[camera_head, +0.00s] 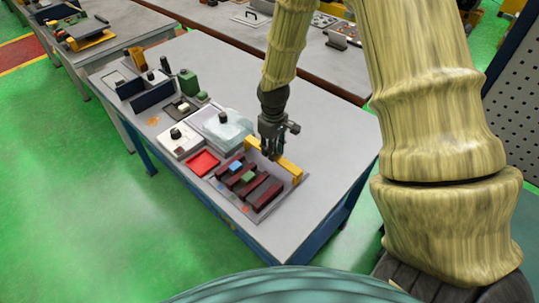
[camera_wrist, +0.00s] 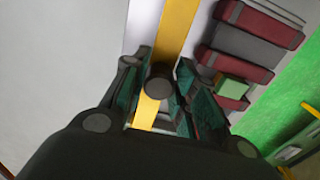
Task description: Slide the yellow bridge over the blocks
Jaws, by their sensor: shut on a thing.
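The yellow bridge (camera_head: 289,169) is a long bar along the far right edge of a grey tray (camera_head: 266,209). It also shows in the wrist view (camera_wrist: 178,25), running up between my fingers. My gripper (camera_head: 271,153) is shut on the bridge near a dark round knob (camera_wrist: 160,82). Several dark red blocks (camera_head: 264,193) lie in a row on the tray, beside the bridge; some show in the wrist view (camera_wrist: 236,65). A small blue block (camera_head: 235,166) and a small green block (camera_head: 249,177) sit among them. My fingers hide part of the bridge.
A bright red tray (camera_head: 203,162) and a white box with a black knob (camera_head: 176,134) stand to the left. A clear-covered case (camera_head: 226,127) is behind the red tray. The table (camera_head: 335,150) is bare to the right of the bridge.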

